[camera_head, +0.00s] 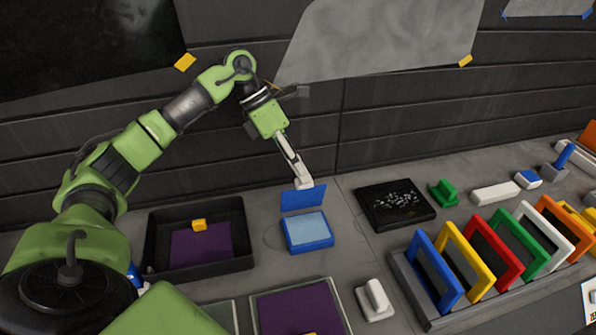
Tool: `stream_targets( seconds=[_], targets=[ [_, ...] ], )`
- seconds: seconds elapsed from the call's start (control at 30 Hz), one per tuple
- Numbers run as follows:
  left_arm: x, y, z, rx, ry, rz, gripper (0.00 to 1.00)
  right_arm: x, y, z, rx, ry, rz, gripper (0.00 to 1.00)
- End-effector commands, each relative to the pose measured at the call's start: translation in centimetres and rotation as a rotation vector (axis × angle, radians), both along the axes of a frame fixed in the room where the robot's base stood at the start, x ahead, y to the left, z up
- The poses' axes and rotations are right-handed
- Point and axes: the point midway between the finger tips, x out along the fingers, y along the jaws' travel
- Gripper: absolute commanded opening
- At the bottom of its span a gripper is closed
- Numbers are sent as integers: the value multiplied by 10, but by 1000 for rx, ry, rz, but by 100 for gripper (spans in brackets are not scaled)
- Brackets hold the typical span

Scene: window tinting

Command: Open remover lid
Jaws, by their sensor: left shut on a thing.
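The remover box is a small blue container (309,244) with a pale blue inside, standing on the grey worktop near the middle. Its blue lid (303,199) stands raised at the back edge, and the pale inside shows. My left gripper (304,184) reaches down from the upper left, with its light fingertips shut at the lid's top edge. The exact grip on the lid is too small to see clearly. My right gripper is not in view.
A black tray (152,245) with a purple sheet is at the left. A black tray of small bits (424,212) and a green tool (443,193) are right of the box. A rack (427,312) of coloured frames fills the lower right. A dark panelled wall (400,120) stands behind.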

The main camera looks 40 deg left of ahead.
Motion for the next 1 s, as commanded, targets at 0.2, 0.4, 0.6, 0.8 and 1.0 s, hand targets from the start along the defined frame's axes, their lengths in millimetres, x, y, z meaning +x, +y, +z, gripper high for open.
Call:
stream_targets(
  seconds=[0.2,0.4,0.6,0.8,1.0],
  targets=[
    [-4,6,-24,32,35,10,0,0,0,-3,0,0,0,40],
    [-4,6,-24,32,35,8,0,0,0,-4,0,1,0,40],
    [-4,6,-24,32,35,7,23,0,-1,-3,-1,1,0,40],
    [-4,6,-23,32,34,8,27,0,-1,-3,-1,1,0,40],
    [-4,6,-23,32,34,8,25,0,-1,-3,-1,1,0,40]
  ],
)
